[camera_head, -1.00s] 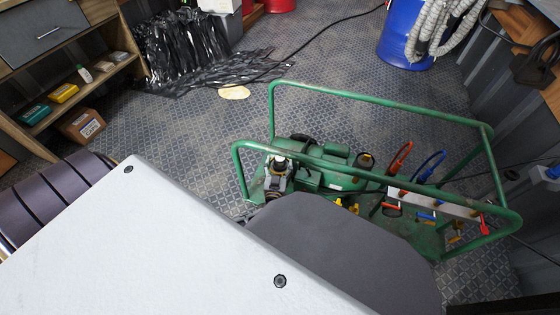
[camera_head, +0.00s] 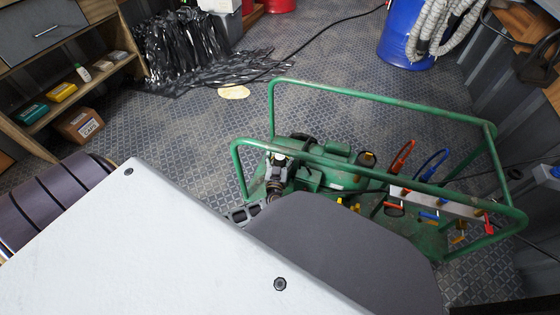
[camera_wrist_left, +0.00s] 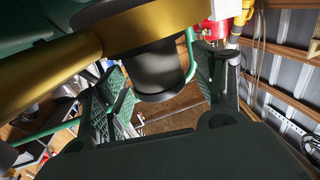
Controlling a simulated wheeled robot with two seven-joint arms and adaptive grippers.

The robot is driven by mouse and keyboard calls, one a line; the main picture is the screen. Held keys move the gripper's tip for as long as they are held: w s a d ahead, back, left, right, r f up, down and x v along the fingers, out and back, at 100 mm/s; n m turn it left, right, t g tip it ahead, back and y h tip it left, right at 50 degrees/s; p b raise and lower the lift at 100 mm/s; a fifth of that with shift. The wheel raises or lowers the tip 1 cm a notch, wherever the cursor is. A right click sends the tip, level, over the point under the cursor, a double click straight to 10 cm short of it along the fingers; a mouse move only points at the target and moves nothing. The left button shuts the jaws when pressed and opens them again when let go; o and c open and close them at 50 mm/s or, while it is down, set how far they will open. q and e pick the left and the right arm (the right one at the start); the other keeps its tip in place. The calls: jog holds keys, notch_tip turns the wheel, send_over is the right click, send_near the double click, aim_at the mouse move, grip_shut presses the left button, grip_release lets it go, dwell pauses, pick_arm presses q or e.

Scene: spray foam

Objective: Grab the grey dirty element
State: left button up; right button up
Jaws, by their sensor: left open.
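A dark grey, worn cylinder (camera_wrist_left: 160,75) hangs below a brass-coloured ring (camera_wrist_left: 150,28) in the left wrist view. It looks like the grey dirty element. My left gripper (camera_wrist_left: 163,85) is open, with one finger on each side of the cylinder; I cannot tell whether either touches it. In the head view, part of my left gripper (camera_head: 246,213) shows beside the green-framed machine (camera_head: 335,180). A small grey and brownish fitting (camera_head: 275,187) stands at the machine's left end, close to this gripper. I cannot tell if it is the same cylinder. My right gripper is not in view.
A green tube frame (camera_head: 385,99) surrounds the machine. A blue barrel (camera_head: 405,45) stands at the back right, and a wooden shelf (camera_head: 85,82) at the left. The patterned floor (camera_head: 200,125) between is mostly clear.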

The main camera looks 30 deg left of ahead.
aim_at(280, 156)
pick_arm(q)
jog(key=c, duration=1.2)
jog(key=shift+o, duration=0.2)
jog(key=shift+r, duration=0.15)
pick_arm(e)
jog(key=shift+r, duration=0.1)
pick_arm(q)
jog(key=shift+r+p, duration=0.4)
jog(key=shift+p, duration=0.3)
jog(key=shift+r+p, duration=0.7)
jog(key=shift+p, duration=0.2)
jog(key=shift+r+p, duration=0.3)
jog(key=shift+p, duration=0.1)
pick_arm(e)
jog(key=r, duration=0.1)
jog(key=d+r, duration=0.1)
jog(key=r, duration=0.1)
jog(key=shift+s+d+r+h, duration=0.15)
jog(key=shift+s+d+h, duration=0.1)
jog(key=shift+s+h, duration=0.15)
pick_arm(q)
jog(key=shift+r+p, duration=0.25)
jog(key=shift+p, duration=0.1)
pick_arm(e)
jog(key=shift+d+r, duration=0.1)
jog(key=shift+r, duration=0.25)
